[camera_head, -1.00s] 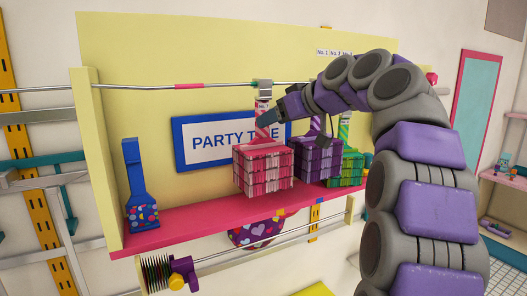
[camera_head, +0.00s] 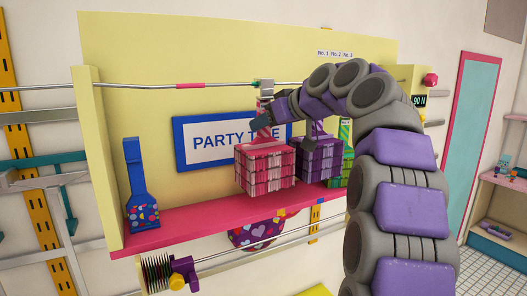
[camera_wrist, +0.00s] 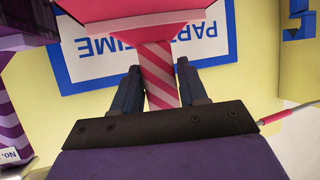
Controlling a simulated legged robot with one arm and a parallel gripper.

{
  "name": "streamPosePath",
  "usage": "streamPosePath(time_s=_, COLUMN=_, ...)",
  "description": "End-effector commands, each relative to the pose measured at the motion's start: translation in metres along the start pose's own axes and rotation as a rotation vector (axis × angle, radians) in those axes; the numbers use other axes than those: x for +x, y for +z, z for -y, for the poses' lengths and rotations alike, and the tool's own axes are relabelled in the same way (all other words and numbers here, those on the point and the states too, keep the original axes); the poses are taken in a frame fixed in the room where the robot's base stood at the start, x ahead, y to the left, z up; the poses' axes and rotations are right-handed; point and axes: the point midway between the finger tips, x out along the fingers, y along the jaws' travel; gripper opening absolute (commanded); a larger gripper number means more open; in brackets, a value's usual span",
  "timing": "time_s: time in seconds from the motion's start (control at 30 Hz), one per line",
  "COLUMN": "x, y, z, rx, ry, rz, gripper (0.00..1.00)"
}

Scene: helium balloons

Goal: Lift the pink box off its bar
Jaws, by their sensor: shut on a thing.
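The pink striped box (camera_head: 265,170) hangs below a metal bar (camera_head: 130,86), in front of the yellow panel. A pink and white striped strap (camera_head: 264,106) runs up from it to a grey hook (camera_head: 266,86) at the bar. The hook appears to be still on the bar. My gripper (camera_head: 261,122) is shut on this strap, just above the box. In the wrist view, upside down, the two fingers of my gripper (camera_wrist: 160,85) sit on either side of the striped strap (camera_wrist: 158,72). Whether the box touches the shelf is unclear.
A purple box (camera_head: 318,160) hangs close on the right, with a green box (camera_head: 347,165) beyond it, partly hidden by my arm. A pink shelf (camera_head: 200,222) runs below. A "PARTY TIME" sign (camera_head: 215,143) is behind.

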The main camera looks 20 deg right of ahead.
Motion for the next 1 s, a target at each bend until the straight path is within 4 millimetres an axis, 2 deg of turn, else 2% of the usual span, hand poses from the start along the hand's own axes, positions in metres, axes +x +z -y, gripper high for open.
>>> streamPosePath(time_s=0.03, x=0.000, y=0.000, z=0.000, rx=0.001, ry=0.000, rz=0.000, gripper=0.23)
streamPosePath(time_s=0.23, x=0.000, y=0.000, z=0.000, rx=0.001, ry=0.000, rz=0.000, gripper=0.05)
streamPosePath(time_s=1.0, x=-0.015, y=-0.010, z=0.003, rx=0.000, ry=0.000, rz=-0.001, gripper=0.05)
